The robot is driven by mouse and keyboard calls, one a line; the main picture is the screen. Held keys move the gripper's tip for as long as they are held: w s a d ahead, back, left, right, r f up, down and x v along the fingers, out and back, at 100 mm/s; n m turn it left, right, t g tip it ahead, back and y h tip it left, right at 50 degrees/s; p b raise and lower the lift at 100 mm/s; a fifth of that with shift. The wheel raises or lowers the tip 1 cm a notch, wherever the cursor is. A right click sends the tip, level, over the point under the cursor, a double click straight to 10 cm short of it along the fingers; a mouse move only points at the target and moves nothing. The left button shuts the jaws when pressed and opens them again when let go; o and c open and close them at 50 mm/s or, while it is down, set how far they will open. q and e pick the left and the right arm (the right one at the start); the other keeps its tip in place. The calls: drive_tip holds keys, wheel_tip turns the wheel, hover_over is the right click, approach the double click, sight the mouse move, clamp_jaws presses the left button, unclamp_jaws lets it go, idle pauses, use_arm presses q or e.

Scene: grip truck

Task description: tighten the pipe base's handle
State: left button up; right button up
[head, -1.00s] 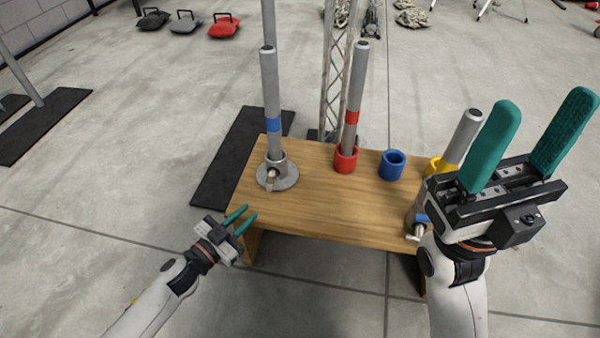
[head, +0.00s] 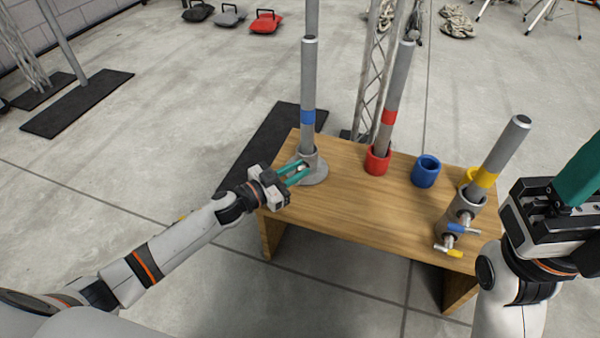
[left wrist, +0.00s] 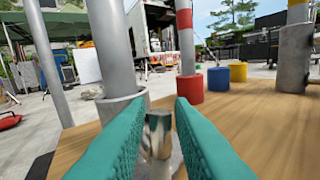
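The pipe base (head: 314,172) is a grey flanged socket at the left end of the wooden table. A grey pipe with a blue band (head: 308,100) stands upright in it. Its handle, a short shiny metal piece (left wrist: 158,135), shows between the green fingers in the left wrist view. My left gripper (head: 298,173) is at the front of the base, its fingers on either side of the handle with a small gap visible. My right gripper (head: 572,190) is raised at the right edge, partly cut off; one green finger shows, and nothing is seen in it.
On the wooden table (head: 375,215) stand a red socket (head: 377,160) with a red-banded pipe, an empty blue cup (head: 426,171), and a tilted yellow-banded pipe (head: 500,155) in a grey clamp (head: 462,213) with blue and yellow handles. The table's front middle is clear.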

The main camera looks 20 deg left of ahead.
use_arm(q)
drive_tip(key=shift+w+d, duration=0.4)
drive_tip(key=shift+w, duration=0.05)
clamp_jaws()
drive_tip(key=shift+r, duration=0.1)
